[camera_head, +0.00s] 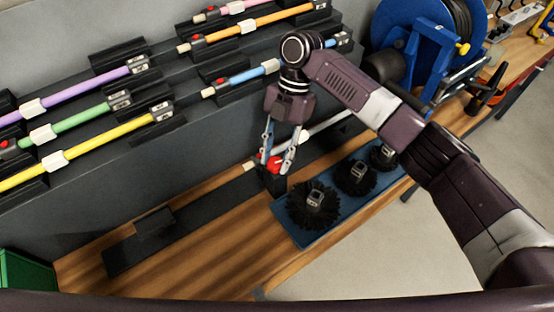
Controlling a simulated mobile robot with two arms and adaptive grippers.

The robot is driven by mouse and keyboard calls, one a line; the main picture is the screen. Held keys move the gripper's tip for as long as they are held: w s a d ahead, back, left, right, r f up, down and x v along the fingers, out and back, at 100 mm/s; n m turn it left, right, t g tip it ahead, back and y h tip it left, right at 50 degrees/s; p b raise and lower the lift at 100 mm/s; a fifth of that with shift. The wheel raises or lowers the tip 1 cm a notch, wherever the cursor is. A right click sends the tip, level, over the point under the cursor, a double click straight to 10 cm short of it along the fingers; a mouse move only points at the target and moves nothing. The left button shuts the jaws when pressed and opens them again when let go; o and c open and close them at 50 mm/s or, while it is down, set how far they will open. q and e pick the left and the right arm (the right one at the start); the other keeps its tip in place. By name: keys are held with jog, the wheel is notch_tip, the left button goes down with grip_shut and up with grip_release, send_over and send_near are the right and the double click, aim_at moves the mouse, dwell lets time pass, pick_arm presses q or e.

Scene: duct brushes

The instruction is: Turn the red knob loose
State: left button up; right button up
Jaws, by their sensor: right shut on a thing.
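My right gripper (280,158) points down over the wooden bench, its two fingers on either side of the red knob (274,163) and shut on it. The knob sits above a dark block (272,182) on the bench. A white rod (326,123) runs up to the right from behind the gripper. The fingers partly hide the knob. My left gripper is not in view.
A blue mat (325,221) with black round brushes (313,205) lies right of the knob. Racked coloured rods (84,125) fill the stepped shelf behind. A blue reel (410,38) stands at the back right. A green bin (22,272) is at the lower left.

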jog(key=shift+w+a+n+h+b, duration=0.15)
jog(key=shift+n+h+b, duration=0.6)
jog(key=shift+n, duration=1.15)
jog(key=shift+r, duration=0.1)
jog(key=o, duration=1.1)
jog(key=shift+g, duration=0.3)
jog(key=v, duration=1.2)
jog(key=shift+s, duration=0.3)
